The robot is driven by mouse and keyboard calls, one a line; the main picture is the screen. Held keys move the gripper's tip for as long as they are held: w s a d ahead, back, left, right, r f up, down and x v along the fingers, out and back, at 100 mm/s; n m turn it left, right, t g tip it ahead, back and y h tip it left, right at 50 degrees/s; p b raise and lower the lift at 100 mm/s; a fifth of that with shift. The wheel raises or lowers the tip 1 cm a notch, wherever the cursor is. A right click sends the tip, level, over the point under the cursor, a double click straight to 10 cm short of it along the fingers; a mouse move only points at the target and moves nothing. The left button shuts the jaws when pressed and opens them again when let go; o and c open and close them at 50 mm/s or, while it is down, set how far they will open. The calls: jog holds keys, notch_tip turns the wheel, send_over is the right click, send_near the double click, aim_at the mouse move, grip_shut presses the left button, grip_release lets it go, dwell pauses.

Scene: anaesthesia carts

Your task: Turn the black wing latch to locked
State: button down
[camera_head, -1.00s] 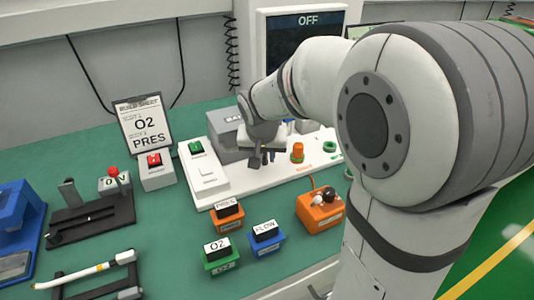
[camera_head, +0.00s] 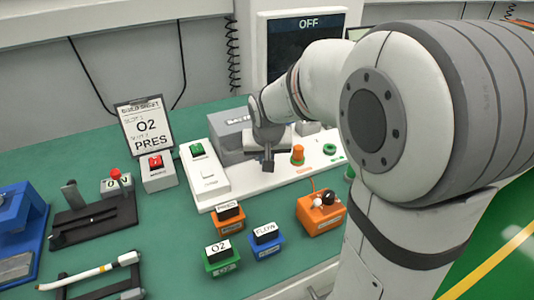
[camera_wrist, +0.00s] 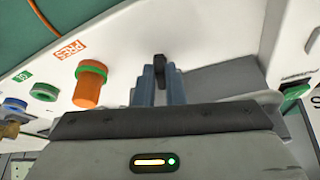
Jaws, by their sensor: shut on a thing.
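The black wing latch (camera_wrist: 159,62) shows in the wrist view as a small dark bar between my two blue-grey fingertips. My gripper (camera_wrist: 158,84) is shut on it, with a finger on either side. In the head view my gripper (camera_head: 268,160) is at the white panel, in front of the grey box (camera_head: 232,139). There the latch cannot be told apart from the dark fingers, and its lock marks are hidden.
An orange knob (camera_head: 298,154) and green ring (camera_head: 329,149) are right of my gripper on the white panel (camera_head: 212,197). A white switch box with a green button (camera_head: 197,149) stands left. Labelled PRES, O2 and FLOW blocks and an orange box (camera_head: 320,215) stand in front.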

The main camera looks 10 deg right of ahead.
jog(key=shift+d+n+y, duration=0.2)
jog(key=shift+n+y, duration=0.15)
jog(key=shift+n, duration=0.6)
jog(key=shift+d+n+y, duration=0.15)
jog(key=shift+n+y, duration=0.2)
jog(key=shift+n, duration=0.6)
jog(key=c, duration=1.5)
grip_release()
jog(key=shift+r, duration=0.1)
jog(key=v, duration=0.7)
jog(key=shift+s+r, duration=0.2)
jog(key=shift+r, duration=0.05)
jog(key=shift+d, duration=0.1)
